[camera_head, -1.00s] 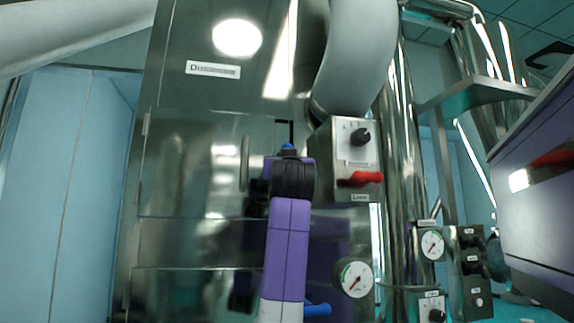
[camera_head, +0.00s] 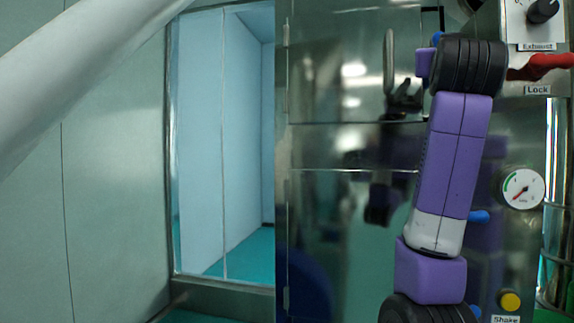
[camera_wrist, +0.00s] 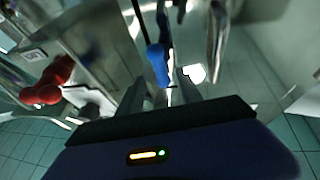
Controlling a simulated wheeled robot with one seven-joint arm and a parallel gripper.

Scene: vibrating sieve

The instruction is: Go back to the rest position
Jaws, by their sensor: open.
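My gripper (camera_wrist: 159,80) is open in the wrist view, its two grey fingers apart, with the steel machine front ahead. A blue knob (camera_wrist: 157,62) at the end of a thin black rod shows between and beyond the fingers; I cannot tell whether they touch it. In the head view, a blue tip (camera_head: 437,39) shows beside my arm's black joint. My purple and white arm stands in front of the machine (camera_head: 340,220), and hides the gripper there.
A metal door handle (camera_head: 389,62) is left of my arm. A red lock handle (camera_head: 543,66), a gauge (camera_head: 522,188) and a yellow button (camera_head: 510,300) are on the right. An opening with pale blue walls (camera_head: 225,150) lies left. A large pale tube (camera_head: 80,80) crosses the upper left.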

